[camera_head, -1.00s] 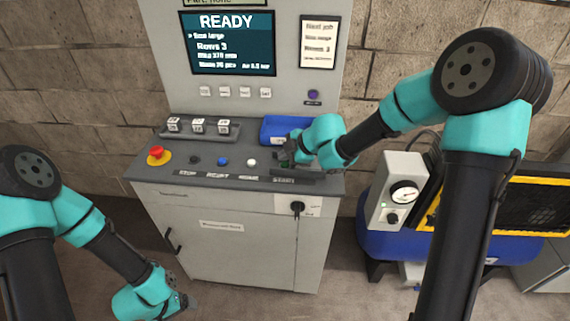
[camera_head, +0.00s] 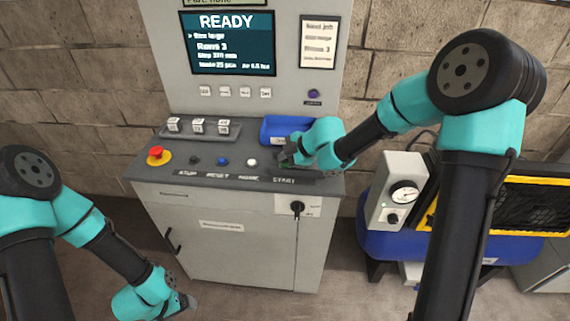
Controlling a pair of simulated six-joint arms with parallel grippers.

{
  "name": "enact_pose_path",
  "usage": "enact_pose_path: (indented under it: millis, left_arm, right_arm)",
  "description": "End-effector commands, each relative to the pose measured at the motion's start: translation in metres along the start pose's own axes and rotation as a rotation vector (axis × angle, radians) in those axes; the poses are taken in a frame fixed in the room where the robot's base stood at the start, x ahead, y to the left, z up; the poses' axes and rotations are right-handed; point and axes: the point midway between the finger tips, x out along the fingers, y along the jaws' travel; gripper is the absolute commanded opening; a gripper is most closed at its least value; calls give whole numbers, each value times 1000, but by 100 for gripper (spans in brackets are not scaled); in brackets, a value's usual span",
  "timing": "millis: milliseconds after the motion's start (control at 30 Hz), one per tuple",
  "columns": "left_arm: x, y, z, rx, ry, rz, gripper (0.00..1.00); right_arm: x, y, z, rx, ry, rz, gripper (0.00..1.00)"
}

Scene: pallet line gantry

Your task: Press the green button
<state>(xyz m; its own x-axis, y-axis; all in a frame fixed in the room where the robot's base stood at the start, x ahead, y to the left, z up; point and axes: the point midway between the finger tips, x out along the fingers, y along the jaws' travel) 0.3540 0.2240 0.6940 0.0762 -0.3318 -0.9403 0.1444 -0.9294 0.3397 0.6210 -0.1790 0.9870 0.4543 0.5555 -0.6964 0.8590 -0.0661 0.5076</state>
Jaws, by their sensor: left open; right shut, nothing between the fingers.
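The green button (camera_head: 284,164) shows only as a small dark green patch above the START label (camera_head: 284,181) on the sloped panel. My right gripper (camera_head: 289,160) is shut and empty, right at the green button, and hides most of it. I cannot tell whether it touches the button or the button is pressed in. The screen (camera_head: 227,43) reads READY. My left gripper (camera_head: 185,305) is low at the left, in front of the cabinet and far from the panel. It is open, though its fingers are hard to make out.
A red stop knob (camera_head: 155,154), a black button (camera_head: 194,160), a blue button (camera_head: 222,161) and a white button (camera_head: 252,162) lie left of my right gripper. A blue bin (camera_head: 279,127) stands behind it. A gauge box (camera_head: 395,192) stands at the right.

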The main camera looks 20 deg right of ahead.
Motion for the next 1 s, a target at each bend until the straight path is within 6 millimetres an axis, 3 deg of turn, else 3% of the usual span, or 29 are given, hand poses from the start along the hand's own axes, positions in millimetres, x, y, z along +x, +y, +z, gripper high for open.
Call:
enact_pose_path:
  millis: [1000]
  left_arm:
    - [0, 0, 0, 0, 0, 0, 85]
  right_arm:
    - [9, -9, 8, 6, -1, -9, 0]
